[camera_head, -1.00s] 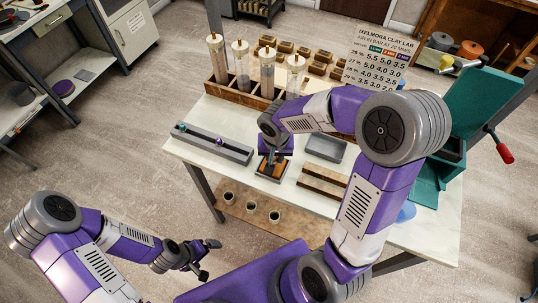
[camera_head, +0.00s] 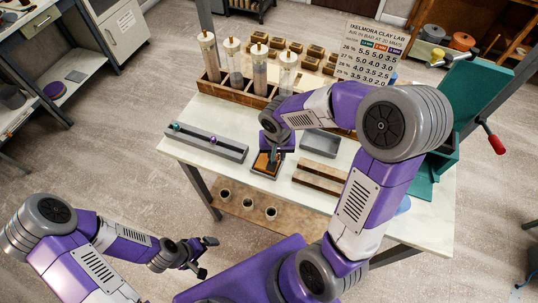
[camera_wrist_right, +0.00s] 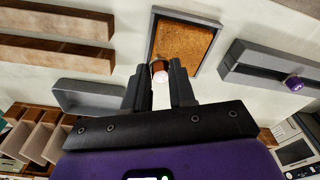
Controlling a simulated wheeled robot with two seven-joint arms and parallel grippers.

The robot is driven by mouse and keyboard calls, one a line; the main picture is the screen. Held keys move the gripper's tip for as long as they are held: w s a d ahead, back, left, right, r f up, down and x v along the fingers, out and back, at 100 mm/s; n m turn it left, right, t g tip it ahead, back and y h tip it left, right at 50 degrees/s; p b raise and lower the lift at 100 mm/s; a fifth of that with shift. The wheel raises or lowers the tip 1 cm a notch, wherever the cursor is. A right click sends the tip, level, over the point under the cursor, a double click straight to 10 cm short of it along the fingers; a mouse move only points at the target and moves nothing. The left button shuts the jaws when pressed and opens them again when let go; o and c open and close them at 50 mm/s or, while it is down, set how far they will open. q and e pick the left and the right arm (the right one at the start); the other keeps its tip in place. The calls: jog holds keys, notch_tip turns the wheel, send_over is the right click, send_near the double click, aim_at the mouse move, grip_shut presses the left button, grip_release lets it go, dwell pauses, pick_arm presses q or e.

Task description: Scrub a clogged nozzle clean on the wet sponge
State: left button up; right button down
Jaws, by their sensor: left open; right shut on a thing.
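My right gripper (camera_wrist_right: 160,78) is shut on a small nozzle (camera_wrist_right: 159,70) with a white and copper-brown look, seen between its fingertips in the right wrist view. The brown sponge (camera_wrist_right: 185,45) lies in a dark-rimmed shallow tray (camera_wrist_right: 218,47). The nozzle is at the sponge's near edge in that view; whether it touches cannot be told. In the head view the right gripper (camera_head: 272,156) covers part of the sponge (camera_head: 262,163), and the nozzle is hidden. My left gripper (camera_head: 207,258) is open and empty, in front of the table.
A grey rail (camera_head: 207,144) left of the sponge holds a teal and a purple nozzle. A grey tray (camera_head: 320,144) and wooden slats (camera_head: 320,177) lie to the right. Clay tubes (camera_head: 232,62) stand in a wooden rack behind. A teal press (camera_head: 455,110) stands at the right.

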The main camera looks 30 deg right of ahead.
jog(key=shift+w+a+r+p, duration=0.1)
jog(key=shift+r+p, duration=0.95)
jog(key=shift+r, duration=0.65)
jog(key=shift+w+r+p, duration=0.1)
jog(key=shift+r+p, duration=0.9)
jog(key=shift+r, duration=0.65)
